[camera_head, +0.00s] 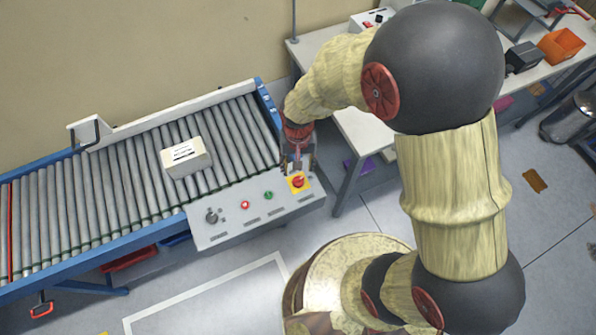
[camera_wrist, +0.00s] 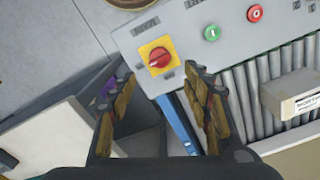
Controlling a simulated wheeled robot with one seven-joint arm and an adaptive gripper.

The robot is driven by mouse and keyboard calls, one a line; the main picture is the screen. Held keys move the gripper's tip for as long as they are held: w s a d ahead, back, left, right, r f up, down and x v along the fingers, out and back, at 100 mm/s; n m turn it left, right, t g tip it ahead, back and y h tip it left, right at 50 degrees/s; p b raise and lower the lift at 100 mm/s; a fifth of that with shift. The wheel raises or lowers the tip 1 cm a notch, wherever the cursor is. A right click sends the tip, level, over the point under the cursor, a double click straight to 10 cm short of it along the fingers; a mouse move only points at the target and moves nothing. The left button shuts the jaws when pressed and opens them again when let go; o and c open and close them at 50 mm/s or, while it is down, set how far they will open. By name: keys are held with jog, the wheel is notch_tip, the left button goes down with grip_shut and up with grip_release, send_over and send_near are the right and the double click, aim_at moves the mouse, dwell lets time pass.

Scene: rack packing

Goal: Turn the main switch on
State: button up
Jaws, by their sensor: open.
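The main switch (camera_wrist: 159,57) is a red rotary knob on a yellow square plate, near the corner of the grey control panel (camera_head: 232,220). In the head view the switch (camera_head: 298,181) sits at the panel's right end, just below my gripper (camera_head: 297,160). In the wrist view my gripper (camera_wrist: 164,82) is open and empty, its two padded fingers spread, with the switch ahead of the gap between them. The fingers look apart from the knob. The knob's handle lies slanted in the wrist view; the small labels around it are not readable.
A green button (camera_head: 268,195), a red button (camera_head: 245,205) and a black knob (camera_head: 211,216) share the panel. A white box (camera_head: 186,157) lies on the roller conveyor (camera_head: 120,190) behind. A white table (camera_head: 370,130) stands close on the right.

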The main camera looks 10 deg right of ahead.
notch_tip(320, 180, up, 2)
jog(key=shift+r, duration=0.15)
dwell(0.6)
